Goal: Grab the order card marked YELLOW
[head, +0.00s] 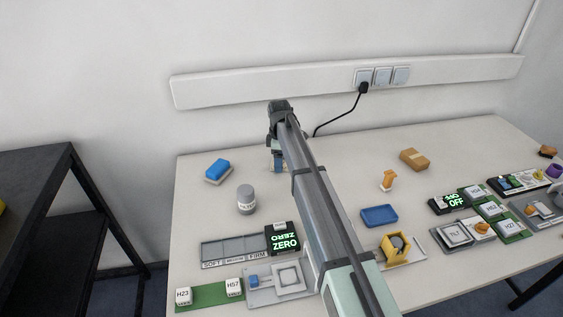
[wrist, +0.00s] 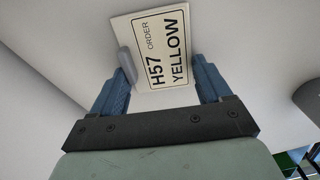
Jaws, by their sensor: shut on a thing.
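The order card (wrist: 165,45) shows in the wrist view, cream with a black frame and the words H57 ORDER YELLOW. It sits between the two blue fingers of my gripper (wrist: 165,85), which is shut on it. A small grey rounded piece (wrist: 127,62) shows at the card's left edge. In the head view my gripper (head: 277,163) is over the back left of the table, and my arm hides most of it. The card cannot be made out in the head view.
On the white table (head: 330,160), a blue-topped block (head: 218,170) and a grey jar (head: 246,199) stand left of my gripper. A grey tray (head: 232,250) and ZERO display (head: 283,240) are in front. A blue tray (head: 379,215) and cardboard box (head: 414,159) are right. A wall rail with sockets (head: 382,77) runs behind.

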